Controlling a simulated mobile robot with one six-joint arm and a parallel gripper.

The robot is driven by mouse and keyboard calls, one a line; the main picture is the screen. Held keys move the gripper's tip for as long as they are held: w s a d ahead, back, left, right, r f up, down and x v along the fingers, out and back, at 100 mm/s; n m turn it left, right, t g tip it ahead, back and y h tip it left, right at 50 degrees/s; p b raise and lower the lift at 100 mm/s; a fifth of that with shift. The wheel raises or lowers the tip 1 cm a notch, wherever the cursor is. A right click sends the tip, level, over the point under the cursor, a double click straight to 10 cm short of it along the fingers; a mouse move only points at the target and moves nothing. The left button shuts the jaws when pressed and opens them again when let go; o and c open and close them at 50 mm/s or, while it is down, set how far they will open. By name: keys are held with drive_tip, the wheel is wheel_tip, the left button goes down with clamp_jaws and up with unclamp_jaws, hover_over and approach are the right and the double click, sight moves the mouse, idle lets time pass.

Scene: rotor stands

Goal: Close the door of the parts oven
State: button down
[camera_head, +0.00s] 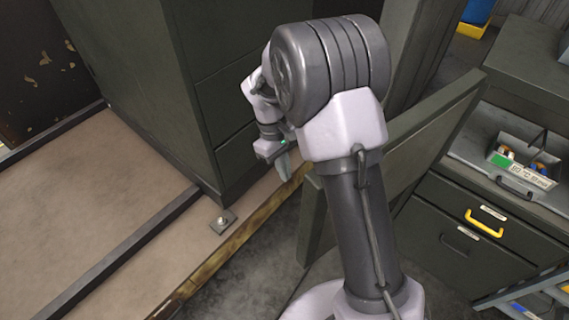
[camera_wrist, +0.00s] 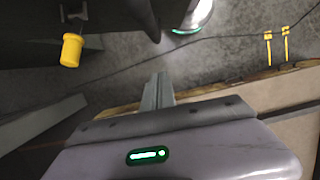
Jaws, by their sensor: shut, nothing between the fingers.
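My gripper (camera_head: 284,166) is shut and empty, pointing down beside the tall dark green cabinet on the left. Its fingers also show together in the wrist view (camera_wrist: 158,90). A dark green panel (camera_head: 432,128) stands upright behind my arm and looks like the open oven door. My arm hides part of it, and its hinge is not clear. My gripper is left of this panel and appears apart from it. A yellow cylindrical knob (camera_wrist: 71,50) on a dark surface shows in the wrist view; I cannot tell whether it belongs to the door.
The tall green cabinet (camera_head: 140,75) stands on a tan platform (camera_head: 110,180) with a worn yellow edge. A drawer unit (camera_head: 455,238) with a yellow handle (camera_head: 484,222) is at the right, with a grey parts tray (camera_head: 525,178) above. Grey floor (camera_head: 265,240) shows between.

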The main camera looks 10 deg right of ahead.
drive_tip(key=s+d+f+b, duration=0.1)
drive_tip(key=s+d+f, duration=0.2)
drive_tip(key=s+f, duration=0.1)
drive_tip(key=shift+s+f+b, duration=0.25)
drive_tip(key=shift+f+b, duration=0.1)
drive_tip(key=shift+f, duration=0.15)
drive_tip(key=shift+s, duration=0.1)
